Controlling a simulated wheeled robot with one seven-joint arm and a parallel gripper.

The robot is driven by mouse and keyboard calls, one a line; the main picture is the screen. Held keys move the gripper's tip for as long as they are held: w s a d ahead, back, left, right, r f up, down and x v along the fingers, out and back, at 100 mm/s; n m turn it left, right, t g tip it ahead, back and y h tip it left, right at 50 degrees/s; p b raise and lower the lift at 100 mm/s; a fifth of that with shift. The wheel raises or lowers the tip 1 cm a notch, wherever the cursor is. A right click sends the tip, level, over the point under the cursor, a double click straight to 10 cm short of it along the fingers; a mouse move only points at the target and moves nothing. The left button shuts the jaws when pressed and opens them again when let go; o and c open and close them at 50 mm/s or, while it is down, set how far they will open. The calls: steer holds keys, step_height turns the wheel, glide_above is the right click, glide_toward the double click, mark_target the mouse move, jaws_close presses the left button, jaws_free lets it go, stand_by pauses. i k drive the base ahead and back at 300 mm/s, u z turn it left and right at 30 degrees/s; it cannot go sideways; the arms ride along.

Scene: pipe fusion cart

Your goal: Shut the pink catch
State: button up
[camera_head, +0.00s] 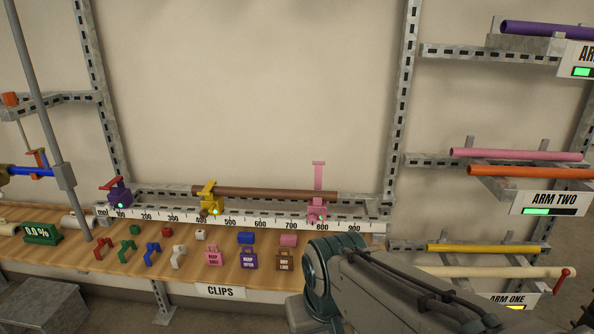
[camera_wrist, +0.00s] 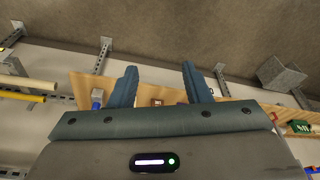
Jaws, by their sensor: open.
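The pink catch (camera_head: 317,209) stands on the white numbered rail near the 800 mark. Its pink lever (camera_head: 319,176) points straight up with a crossbar at the top. A brown pipe (camera_head: 265,193) lies along the rail, its right end by the pink catch. My gripper (camera_wrist: 158,67) shows in the wrist view with its two fingers apart and nothing between them. It points over the floor and bench edge. In the head view my arm rises at the lower right, and the fingers are out of sight. I cannot make out the pink catch in the wrist view.
A yellow catch (camera_head: 211,198) and a purple catch (camera_head: 119,194) stand further left on the rail. Clips, blocks and tags lie on the wooden bench (camera_head: 130,268) in front. Racks at right hold pink (camera_head: 515,154), orange, yellow and cream pipes. The wall above the rail is bare.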

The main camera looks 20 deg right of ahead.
mark_target(318, 165)
steer(key=k, duration=0.5)
steer(key=z, duration=0.75)
steer(key=i, duration=1.35)
steer(key=u, duration=0.65)
